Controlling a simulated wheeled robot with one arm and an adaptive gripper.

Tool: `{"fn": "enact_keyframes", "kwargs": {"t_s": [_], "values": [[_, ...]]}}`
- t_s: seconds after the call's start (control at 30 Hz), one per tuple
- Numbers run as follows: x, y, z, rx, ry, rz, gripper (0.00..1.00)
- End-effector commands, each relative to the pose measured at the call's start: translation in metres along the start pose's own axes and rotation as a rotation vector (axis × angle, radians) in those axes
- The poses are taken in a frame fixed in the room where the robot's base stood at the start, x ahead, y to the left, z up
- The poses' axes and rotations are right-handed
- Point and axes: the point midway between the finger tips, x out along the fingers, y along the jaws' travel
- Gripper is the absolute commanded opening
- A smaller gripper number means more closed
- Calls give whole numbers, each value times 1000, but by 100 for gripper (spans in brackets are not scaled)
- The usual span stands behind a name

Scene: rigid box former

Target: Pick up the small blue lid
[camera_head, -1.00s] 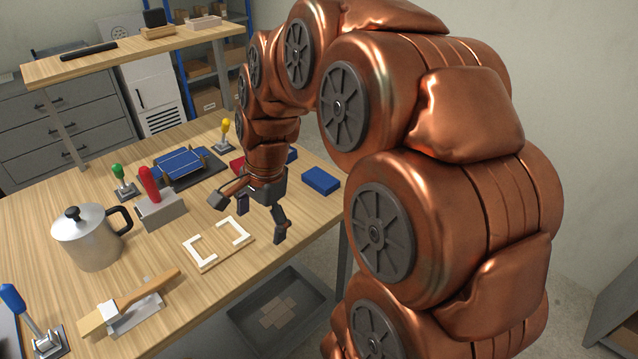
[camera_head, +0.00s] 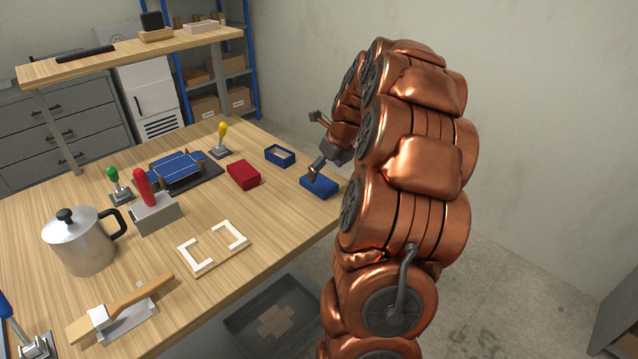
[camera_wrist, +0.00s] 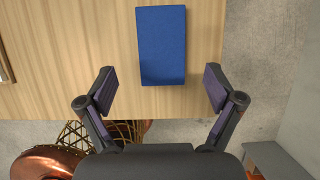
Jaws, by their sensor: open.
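The small blue lid (camera_head: 318,187), a plain blue rectangular block shape, lies on the table near its right edge. In the wrist view the lid (camera_wrist: 161,45) lies flat ahead of the fingers, roughly centred between them. My gripper (camera_head: 313,145) is open and empty, tilted, above and beside the lid at the table's right edge. One finger overlaps the lid's upper edge in the head view; I cannot tell whether they touch. In the wrist view my gripper (camera_wrist: 160,88) has its fingers spread wider than the lid, with the lid's near edge just beyond the fingertip line.
An open blue box (camera_head: 280,155) and a red box (camera_head: 243,174) stand left of the lid. A blue fixture (camera_head: 176,170), a metal pot (camera_head: 84,243), stamps and a white corner frame (camera_head: 213,249) lie farther left. A grey bin (camera_head: 270,318) sits below the table edge.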

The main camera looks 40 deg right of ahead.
Motion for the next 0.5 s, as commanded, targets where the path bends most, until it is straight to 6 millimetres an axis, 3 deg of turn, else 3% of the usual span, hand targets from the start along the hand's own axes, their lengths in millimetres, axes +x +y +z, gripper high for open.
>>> {"fn": "enact_keyframes", "kwargs": {"t_s": [0.27,0.5], "values": [[18,0,2,-3,1,4,92],[49,-2,2,-3,4,5,92]]}}
